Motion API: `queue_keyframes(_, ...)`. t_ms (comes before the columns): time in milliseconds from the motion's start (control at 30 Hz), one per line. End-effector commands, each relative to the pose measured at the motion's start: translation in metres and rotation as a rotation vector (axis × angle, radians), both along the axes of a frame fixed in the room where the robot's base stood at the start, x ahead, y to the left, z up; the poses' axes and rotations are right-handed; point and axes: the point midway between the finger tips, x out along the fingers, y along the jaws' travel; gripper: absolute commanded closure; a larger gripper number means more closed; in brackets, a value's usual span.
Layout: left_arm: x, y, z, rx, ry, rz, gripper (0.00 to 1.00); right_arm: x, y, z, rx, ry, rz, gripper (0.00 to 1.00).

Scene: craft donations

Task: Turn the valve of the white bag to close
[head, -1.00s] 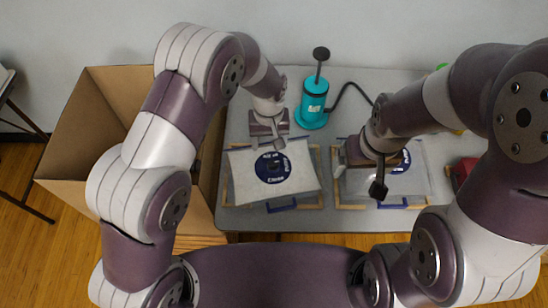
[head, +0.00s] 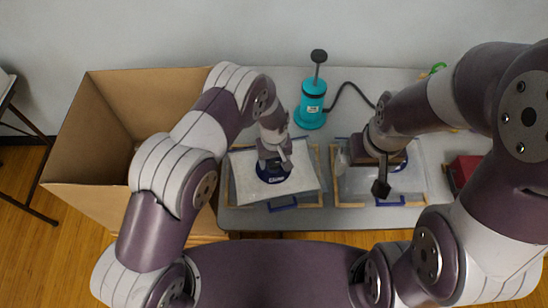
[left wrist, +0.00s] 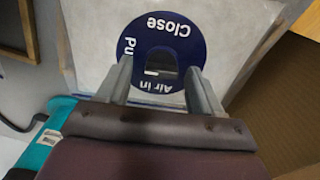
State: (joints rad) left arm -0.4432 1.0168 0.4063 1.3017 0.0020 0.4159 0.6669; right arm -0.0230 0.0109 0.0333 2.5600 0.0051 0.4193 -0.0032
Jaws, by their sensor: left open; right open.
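The white bag (head: 242,184) lies flat on the left part of the table, with a round dark blue valve label (head: 270,179) partly hidden by my left gripper. My left gripper (head: 274,164) is open above this label. In the left wrist view its fingers (left wrist: 160,78) stand on either side of the small dark valve knob (left wrist: 160,66), inside the blue disc (left wrist: 198,50) that reads "Close" and "Air in". I cannot tell whether the fingers touch the knob. My right gripper (head: 379,166) is open over the right, translucent bag (head: 411,181) and hides part of its label.
A teal hand pump (head: 311,105) with a black hose stands at the back. A large cardboard box (head: 95,185) is at the left. A red box (head: 463,171) sits at the right. Wooden frames with blue handles (head: 283,206) lie under the bags.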

Motion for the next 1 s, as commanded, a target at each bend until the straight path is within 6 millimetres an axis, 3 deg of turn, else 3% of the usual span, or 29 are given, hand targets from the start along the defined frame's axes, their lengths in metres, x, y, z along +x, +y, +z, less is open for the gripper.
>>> queue_keyframes(167,0.0,0.0,0.0,0.0,0.0,0.0,0.34,0.0,0.0,0.0,0.0,0.0,0.0,0.05)
queue_keyframes(367,0.0,0.0,0.0,0.0,0.0,0.0,0.91,0.0,0.0,0.0,0.0,0.0,0.0,0.05)
queue_keyframes(667,0.0,0.0,-0.001,0.0,0.0,-0.026,0.91,0.0,0.0,-0.003,0.0,0.0,0.0,0.05)
queue_keyframes(1000,0.0,0.0,-0.003,0.0,-0.001,-0.234,0.91,0.0,0.0,-0.019,0.0,0.0,0.0,0.05)
